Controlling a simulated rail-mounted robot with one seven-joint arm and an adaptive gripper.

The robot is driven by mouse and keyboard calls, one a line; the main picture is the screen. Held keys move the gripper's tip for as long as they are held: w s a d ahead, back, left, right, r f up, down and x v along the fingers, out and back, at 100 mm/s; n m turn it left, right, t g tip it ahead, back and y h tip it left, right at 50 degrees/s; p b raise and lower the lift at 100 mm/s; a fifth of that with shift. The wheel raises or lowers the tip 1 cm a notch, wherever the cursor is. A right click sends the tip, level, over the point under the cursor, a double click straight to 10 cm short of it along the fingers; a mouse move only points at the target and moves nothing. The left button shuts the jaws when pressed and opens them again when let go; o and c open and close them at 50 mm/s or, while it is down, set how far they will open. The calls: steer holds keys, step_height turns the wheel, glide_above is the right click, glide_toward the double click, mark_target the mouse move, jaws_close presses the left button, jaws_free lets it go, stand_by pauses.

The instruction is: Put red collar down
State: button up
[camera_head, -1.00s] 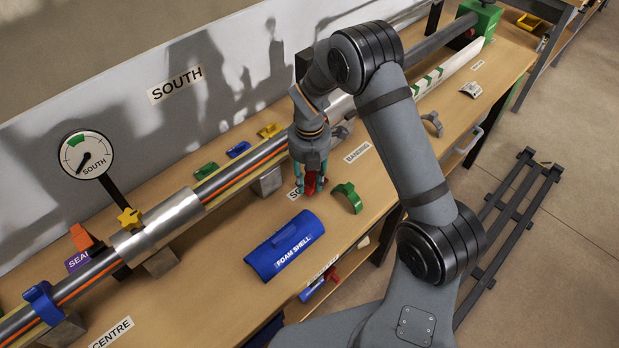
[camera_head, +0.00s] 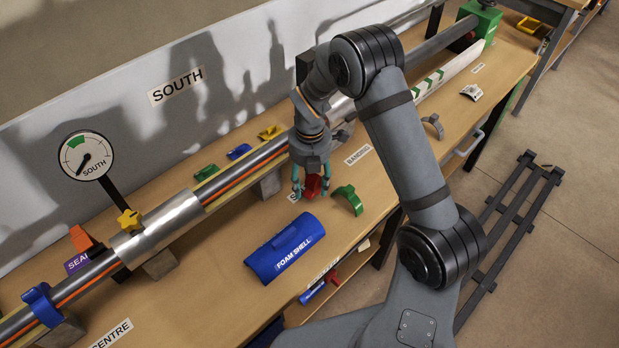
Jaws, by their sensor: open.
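The red collar (camera_head: 313,185) is at the bench top, between the fingers of my gripper (camera_head: 311,191). My gripper points down and its teal fingers are spread apart, one on each side of the collar. Part of the collar is hidden by the gripper. I cannot tell whether a finger still touches it. A white label lies just beside it on the bench, partly hidden.
A green collar (camera_head: 348,200) lies close to the right, and the blue foam shell (camera_head: 285,247) lies in front. The pipe (camera_head: 240,172) on its supports runs behind. A grey collar (camera_head: 433,126) is further right. Bare bench (camera_head: 215,285) shows at the left front.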

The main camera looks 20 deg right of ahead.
mark_target(310, 183)
step_height(310, 183, up, 10)
steer(key=shift+s+a+r+b, duration=0.15)
steer(key=shift+a+r+b, duration=0.05)
steer(key=shift+a+b, duration=0.2)
steer(key=f, duration=0.3)
steer(key=f+p, duration=0.1)
steer(key=f, duration=0.2)
steer(key=d+f, duration=0.1)
steer(key=f, duration=0.3)
steer(key=shift+a+r+b, duration=0.1)
steer(key=shift+r+b, duration=0.25)
steer(key=shift+r, duration=1.4)
